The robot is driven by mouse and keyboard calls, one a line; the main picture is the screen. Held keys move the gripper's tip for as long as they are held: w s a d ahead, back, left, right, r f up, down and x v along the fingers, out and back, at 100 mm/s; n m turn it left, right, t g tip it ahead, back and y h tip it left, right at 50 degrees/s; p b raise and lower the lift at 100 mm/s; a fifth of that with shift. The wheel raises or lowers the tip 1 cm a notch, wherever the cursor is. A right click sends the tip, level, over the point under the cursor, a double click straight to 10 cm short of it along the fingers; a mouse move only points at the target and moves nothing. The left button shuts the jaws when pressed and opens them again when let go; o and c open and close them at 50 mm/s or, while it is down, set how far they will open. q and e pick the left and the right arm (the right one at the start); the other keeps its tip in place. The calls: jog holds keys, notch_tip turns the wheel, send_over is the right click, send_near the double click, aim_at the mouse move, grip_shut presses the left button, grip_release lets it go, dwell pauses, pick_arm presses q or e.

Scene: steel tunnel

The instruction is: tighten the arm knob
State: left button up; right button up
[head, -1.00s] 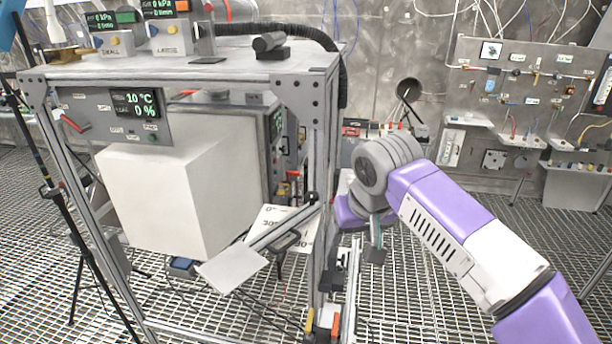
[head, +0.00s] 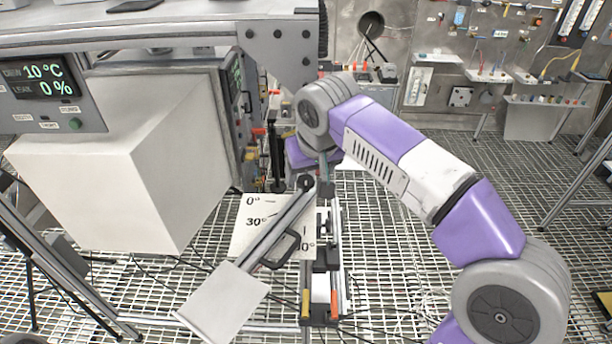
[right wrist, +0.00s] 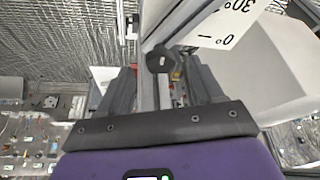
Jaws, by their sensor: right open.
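The arm knob (head: 305,183) is a small black knob at the upper end of a slanted metal arm (head: 270,233). The arm has a black handle (head: 282,250) and a flat pale plate (head: 224,302) at its lower end. An angle card (head: 248,238) marked 0° and 30° stands behind it. My right gripper (head: 326,178) is close to the knob in the head view, partly hidden by its own wrist. In the right wrist view its two dark fingers (right wrist: 160,68) are apart, and the knob (right wrist: 158,59) shows between their tips, apparently not gripped. My left gripper is out of view.
A large white block (head: 120,180) fills the steel frame at left, under a display panel (head: 50,92). Open grating floor (head: 400,270) lies to the right; a bench panel (head: 480,60) is behind.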

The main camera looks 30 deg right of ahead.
jog(key=shift+w+f, duration=0.35)
jog(key=shift+f, duration=0.5)
jog(key=shift+w, duration=0.1)
jog(key=c, duration=1.1)
jog(key=shift+o, duration=0.2)
